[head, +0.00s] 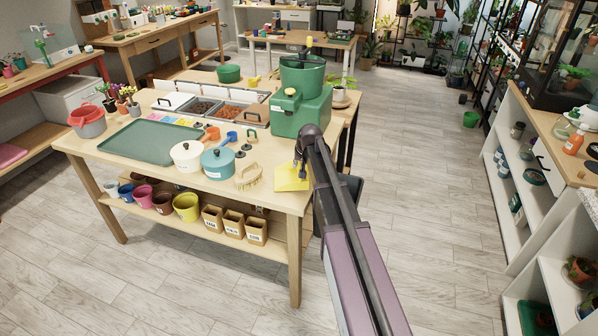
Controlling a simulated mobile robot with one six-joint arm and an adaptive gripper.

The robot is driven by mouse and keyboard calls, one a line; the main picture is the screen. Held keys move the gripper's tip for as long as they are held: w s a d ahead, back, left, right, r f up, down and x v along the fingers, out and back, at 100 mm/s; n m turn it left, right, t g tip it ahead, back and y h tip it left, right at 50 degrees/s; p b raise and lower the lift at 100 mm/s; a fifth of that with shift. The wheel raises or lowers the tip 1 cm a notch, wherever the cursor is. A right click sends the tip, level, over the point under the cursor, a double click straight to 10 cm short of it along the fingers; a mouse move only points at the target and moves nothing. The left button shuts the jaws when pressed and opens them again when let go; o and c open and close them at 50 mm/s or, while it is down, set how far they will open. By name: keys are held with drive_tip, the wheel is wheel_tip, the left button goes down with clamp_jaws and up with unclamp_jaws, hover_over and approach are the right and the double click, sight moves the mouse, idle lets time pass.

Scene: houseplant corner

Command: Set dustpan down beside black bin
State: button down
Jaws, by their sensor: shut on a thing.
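The yellow dustpan (289,180) is at the right front corner of the potting table. My gripper (301,170) is right at its back edge and shut on it; the grasp itself is small and partly covered by my wrist. I cannot tell whether the dustpan touches the tabletop or hangs just above it. The black bin (352,188) is beside the table's right end, mostly hidden behind my arm.
The wooden floor (430,210) right of the bin is clear up to the white shelves (520,165).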

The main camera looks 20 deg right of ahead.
drive_tip(key=shift+f, duration=0.5)
drive_tip(key=shift+f+b, duration=0.15)
drive_tip(key=shift+b, duration=0.25)
drive_tip(key=c, duration=0.6)
unclamp_jaws()
drive_tip(key=shift+c, duration=0.2)
drive_tip(key=shift+r, duration=0.2)
drive_tip(key=p+v, duration=1.1)
drive_tip(key=v, duration=0.1)
drive_tip(key=shift+s, duration=0.1)
